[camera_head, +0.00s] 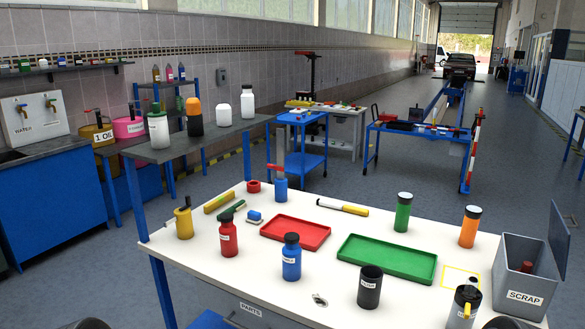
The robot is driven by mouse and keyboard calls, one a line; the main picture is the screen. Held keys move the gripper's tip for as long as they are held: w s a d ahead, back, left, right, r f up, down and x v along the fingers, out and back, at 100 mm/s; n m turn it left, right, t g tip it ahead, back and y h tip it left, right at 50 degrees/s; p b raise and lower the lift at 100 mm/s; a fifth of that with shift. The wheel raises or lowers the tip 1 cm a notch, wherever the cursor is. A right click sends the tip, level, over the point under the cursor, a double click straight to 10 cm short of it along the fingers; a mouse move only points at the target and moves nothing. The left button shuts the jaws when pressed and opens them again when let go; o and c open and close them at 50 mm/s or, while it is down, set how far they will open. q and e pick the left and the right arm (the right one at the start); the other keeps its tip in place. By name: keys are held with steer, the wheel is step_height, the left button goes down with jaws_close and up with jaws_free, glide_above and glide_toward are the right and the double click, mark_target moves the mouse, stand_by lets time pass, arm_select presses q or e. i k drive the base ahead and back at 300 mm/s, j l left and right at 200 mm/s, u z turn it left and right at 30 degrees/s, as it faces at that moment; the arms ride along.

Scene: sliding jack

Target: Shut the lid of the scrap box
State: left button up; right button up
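The scrap box (524,297) is a grey open-topped bin with a white SCRAP label, at the right end of the white table. Its grey lid (560,241) stands open, raised steeply along the right side of the box. A reddish-brown piece (527,267) shows inside the box. Neither gripper's fingers are in view. Only dark rounded parts, which look like my own arms, show at the bottom edge, one at the lower left and one just below the front of the scrap box.
A dark labelled container (466,303) stands close left of the scrap box, beside a yellow square outline (461,277). An orange bottle (469,227) stands behind. A green tray (388,258), red tray (295,232) and black cup (370,287) are further left on the white table (335,288).

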mark_target(558, 235)
steer(key=l+z, duration=0.45)
steer(key=l, duration=2.6)
steer(key=k, duration=0.05)
